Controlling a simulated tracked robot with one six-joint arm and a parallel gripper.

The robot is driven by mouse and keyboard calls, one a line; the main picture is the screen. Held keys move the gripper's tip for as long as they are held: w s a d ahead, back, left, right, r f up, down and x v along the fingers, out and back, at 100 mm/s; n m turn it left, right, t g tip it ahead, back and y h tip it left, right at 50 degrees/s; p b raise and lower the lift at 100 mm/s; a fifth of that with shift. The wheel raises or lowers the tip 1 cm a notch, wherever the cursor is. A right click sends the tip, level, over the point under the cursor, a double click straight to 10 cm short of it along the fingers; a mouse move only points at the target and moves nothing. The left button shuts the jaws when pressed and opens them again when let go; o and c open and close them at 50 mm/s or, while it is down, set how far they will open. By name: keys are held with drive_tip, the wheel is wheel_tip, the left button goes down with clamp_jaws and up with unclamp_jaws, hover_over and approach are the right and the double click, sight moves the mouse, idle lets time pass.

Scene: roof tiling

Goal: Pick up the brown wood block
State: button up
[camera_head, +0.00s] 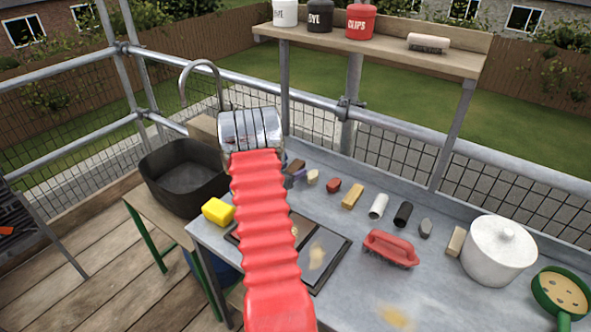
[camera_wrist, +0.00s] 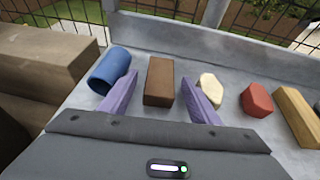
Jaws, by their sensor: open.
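The brown wood block (camera_wrist: 160,81) lies on the grey metal worktop in the wrist view, between and just beyond the two purple fingers of my gripper (camera_wrist: 159,98). The fingers are apart, with nothing held between them. In the head view the brown block (camera_head: 296,166) shows only in part, at the back left of the worktop beside my red arm. One purple finger of my gripper (camera_head: 299,175) shows near it; the rest is hidden behind the arm.
In the wrist view a blue cylinder (camera_wrist: 110,70) lies left of the block. A cream piece (camera_wrist: 210,88), a red piece (camera_wrist: 257,99) and a tan block (camera_wrist: 298,116) lie to the right. A mesh railing stands behind. A white pot (camera_head: 498,250) stands at the right.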

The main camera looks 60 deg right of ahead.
sight(291, 170)
drive_tip(key=shift+c, duration=0.3)
drive_tip(key=c, duration=1.1)
drive_tip(key=shift+r, duration=0.15)
wheel_tip(291, 170, up, 10)
drive_tip(key=shift+f, duration=0.1)
idle(0.3)
